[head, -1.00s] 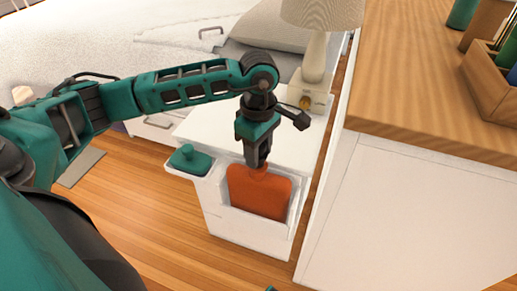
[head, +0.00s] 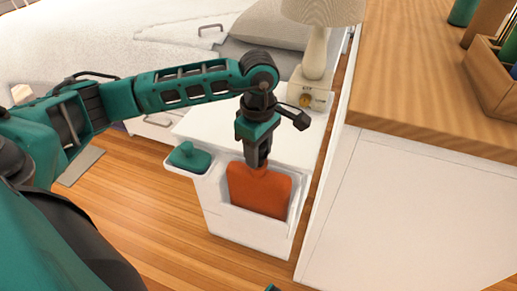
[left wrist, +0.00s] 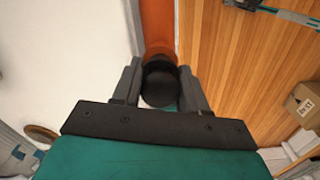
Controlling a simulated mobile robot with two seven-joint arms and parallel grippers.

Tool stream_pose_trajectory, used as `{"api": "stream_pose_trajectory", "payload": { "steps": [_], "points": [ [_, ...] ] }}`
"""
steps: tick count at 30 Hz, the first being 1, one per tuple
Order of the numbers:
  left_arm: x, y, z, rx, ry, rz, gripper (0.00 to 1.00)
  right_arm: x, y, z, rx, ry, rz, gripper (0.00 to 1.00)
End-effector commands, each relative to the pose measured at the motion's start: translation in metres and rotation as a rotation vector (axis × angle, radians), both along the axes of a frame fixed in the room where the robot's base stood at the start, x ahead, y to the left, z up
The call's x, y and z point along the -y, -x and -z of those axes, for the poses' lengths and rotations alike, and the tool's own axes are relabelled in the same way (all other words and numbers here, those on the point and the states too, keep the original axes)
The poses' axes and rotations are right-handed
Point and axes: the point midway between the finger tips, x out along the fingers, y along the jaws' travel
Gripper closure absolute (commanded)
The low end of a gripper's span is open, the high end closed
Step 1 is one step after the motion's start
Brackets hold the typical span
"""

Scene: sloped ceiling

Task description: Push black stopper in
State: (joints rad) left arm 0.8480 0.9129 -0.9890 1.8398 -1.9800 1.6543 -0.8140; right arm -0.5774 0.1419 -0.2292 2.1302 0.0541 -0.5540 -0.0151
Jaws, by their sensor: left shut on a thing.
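An orange hot-water-bottle-shaped object (head: 259,191) stands upright in the open front pocket of the white cabinet (head: 247,234). My left gripper (head: 258,160) points down onto its neck. In the left wrist view the black stopper (left wrist: 160,84) sits at the top of the orange bottle (left wrist: 157,28), between the two fingers of my left gripper (left wrist: 159,88). The gripper is shut on the stopper. In the head view the fingers hide the stopper, so how deep it sits cannot be told.
A teal bottle (head: 188,157) lies on a small white side tray (head: 172,165). A lamp (head: 316,45) stands at the back of the cabinet. A wooden-topped counter (head: 420,90) rises close on the right. Wooden floor lies open in front.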

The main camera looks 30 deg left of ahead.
Motion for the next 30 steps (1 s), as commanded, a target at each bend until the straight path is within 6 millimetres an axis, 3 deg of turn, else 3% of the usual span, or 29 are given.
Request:
{"api": "stream_pose_trajectory", "payload": {
  "steps": [30],
  "points": [
    [0.0002,0.0001,0.0101,0.000,0.000,0.000,0.86,0.0003,0.0002,0.0057,-0.001,0.001,0.001,1.00]
  ]
}}
